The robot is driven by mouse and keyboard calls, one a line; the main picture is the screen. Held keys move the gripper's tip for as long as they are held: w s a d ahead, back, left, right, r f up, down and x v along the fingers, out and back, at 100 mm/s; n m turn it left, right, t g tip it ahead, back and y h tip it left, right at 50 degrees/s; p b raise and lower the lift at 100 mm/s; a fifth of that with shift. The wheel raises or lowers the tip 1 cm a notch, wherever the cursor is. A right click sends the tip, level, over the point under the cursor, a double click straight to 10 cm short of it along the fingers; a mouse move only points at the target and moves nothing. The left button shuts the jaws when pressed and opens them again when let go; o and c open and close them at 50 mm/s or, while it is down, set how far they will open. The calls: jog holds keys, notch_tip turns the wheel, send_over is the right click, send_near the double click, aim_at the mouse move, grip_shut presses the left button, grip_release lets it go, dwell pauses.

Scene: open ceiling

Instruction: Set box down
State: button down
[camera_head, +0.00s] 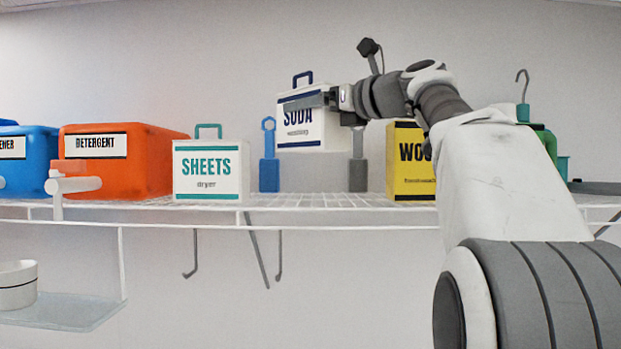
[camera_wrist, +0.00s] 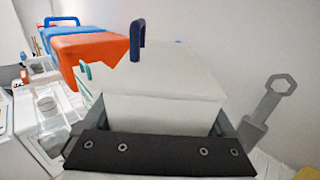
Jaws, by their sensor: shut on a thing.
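The box, a white SODA box (camera_head: 300,133) with a dark blue handle, is held up above the wire shelf (camera_head: 330,200) in the head view. In the wrist view the box (camera_wrist: 165,80) fills the middle, close to the camera, with its blue handle standing up. My gripper (camera_head: 330,98) is shut on the box from its right side. It also shows in the wrist view (camera_wrist: 165,130), with a grey finger on each side of the box. The box's underside is apart from the shelf, and its far side is hidden.
A white SHEETS box (camera_head: 210,172) stands left of the held box, beside an orange DETERGENT container (camera_head: 120,160) and a blue container (camera_head: 25,160). A blue wrench-shaped piece (camera_head: 269,156) and a grey one (camera_head: 358,163) stand behind. A yellow box (camera_head: 408,160) is at right.

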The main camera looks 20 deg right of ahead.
jog(key=shift+f, duration=4.4)
jog(key=shift+f, duration=0.2)
grip_release()
jog(key=b+v, duration=0.3)
jog(key=v, duration=0.9)
jog(key=shift+s, duration=0.15)
